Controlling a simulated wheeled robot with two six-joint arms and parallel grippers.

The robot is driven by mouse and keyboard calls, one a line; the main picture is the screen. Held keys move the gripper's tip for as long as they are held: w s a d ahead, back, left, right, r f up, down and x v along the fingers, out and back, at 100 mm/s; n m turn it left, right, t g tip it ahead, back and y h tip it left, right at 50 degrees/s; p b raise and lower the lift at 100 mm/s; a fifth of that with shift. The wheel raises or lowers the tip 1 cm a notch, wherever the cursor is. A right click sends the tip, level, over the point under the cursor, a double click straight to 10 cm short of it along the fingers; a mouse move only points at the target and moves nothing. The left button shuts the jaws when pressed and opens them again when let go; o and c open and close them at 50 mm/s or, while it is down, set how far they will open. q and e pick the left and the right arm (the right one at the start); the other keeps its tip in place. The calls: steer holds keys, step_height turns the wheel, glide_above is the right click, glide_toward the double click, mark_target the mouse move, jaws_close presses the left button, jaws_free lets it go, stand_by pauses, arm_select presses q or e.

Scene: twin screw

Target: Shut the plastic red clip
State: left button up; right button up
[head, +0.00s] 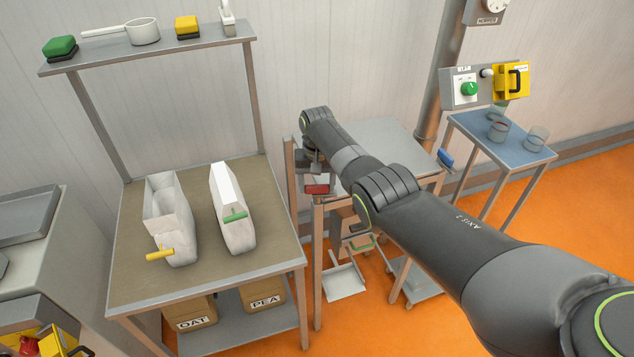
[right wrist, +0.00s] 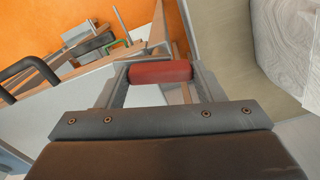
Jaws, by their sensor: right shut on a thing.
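The plastic red clip (head: 317,189) is a short red bar beside the right edge of the work table. My right gripper (head: 316,181) is shut on it. In the right wrist view the red clip (right wrist: 160,72) lies crosswise between the two grey fingers, away from any bag. Whether its jaws are open or closed cannot be told. My left gripper is not in view.
A table (head: 135,285) bears two pale bags, one with a yellow clip (head: 160,254), one with a green clip (head: 235,215). A shelf (head: 160,56) stands above. A grey-topped stand (head: 385,135) is behind my right arm. A blue-topped table (head: 515,146) is at right.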

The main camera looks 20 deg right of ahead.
mark_target(317, 185)
steer(key=shift+r+n, duration=0.1)
steer(key=shift+n, duration=1.4)
steer(key=o, duration=1)
steer(key=shift+r+p, duration=0.3)
steer(key=shift+r, duration=0.3)
step_height(317, 185, up, 16)
steer(key=b, duration=0.2)
steer(key=shift+r+b, duration=0.1)
steer(key=shift+b, duration=0.2)
